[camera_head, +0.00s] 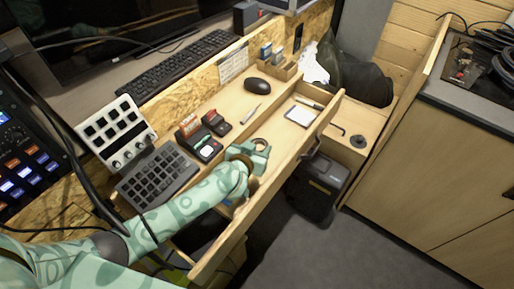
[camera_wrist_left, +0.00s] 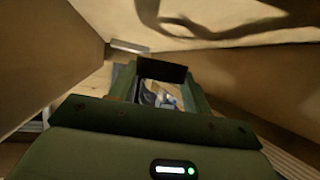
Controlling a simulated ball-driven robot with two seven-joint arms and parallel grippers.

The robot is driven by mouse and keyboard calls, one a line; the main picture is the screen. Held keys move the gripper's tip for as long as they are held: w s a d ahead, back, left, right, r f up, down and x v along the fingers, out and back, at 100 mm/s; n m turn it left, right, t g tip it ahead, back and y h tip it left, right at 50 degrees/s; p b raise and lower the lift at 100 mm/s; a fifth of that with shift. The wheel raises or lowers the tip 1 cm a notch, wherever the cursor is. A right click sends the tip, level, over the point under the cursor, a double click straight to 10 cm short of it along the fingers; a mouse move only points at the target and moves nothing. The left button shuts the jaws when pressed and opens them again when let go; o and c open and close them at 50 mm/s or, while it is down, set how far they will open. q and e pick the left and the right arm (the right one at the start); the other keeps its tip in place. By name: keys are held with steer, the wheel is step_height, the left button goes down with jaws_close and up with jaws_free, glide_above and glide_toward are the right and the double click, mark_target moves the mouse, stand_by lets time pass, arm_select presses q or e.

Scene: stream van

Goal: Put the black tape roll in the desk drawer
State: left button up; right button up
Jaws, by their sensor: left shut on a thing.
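The desk drawer (camera_head: 268,184) is pulled open, a long wooden tray running along the desk front. My left gripper (camera_head: 261,153) is at the drawer's middle, low between its walls, which also rise on both sides in the left wrist view. The left gripper (camera_wrist_left: 162,84) is shut on a dark piece, which I take for the black tape roll (camera_wrist_left: 162,70). A ring shape shows at the fingertips in the head view, mostly hidden by the gripper. I cannot tell if the roll touches the drawer floor. My right gripper is not in view.
A white notepad (camera_head: 298,116) and a pen lie in the drawer's far part. A mouse (camera_head: 257,85), a keypad (camera_head: 156,176) and small devices (camera_head: 205,146) stand on the desk. A dark round thing (camera_head: 358,141) lies on the wooden ledge at right. A black case (camera_head: 318,185) stands below.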

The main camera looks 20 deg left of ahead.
arm_select(q)
steer(key=shift+f, duration=0.1)
steer(key=shift+f, duration=0.55)
steer(key=o, duration=1)
steer(key=shift+r, duration=0.2)
steer(key=p+v, duration=0.1)
steer(key=v, duration=0.1)
steer(key=p+v, duration=0.1)
steer(key=v, duration=0.1)
steer(key=r+p+v, duration=0.1)
steer(key=v, duration=0.2)
steer(key=shift+w+p, duration=0.3)
steer(key=shift+s, duration=0.55)
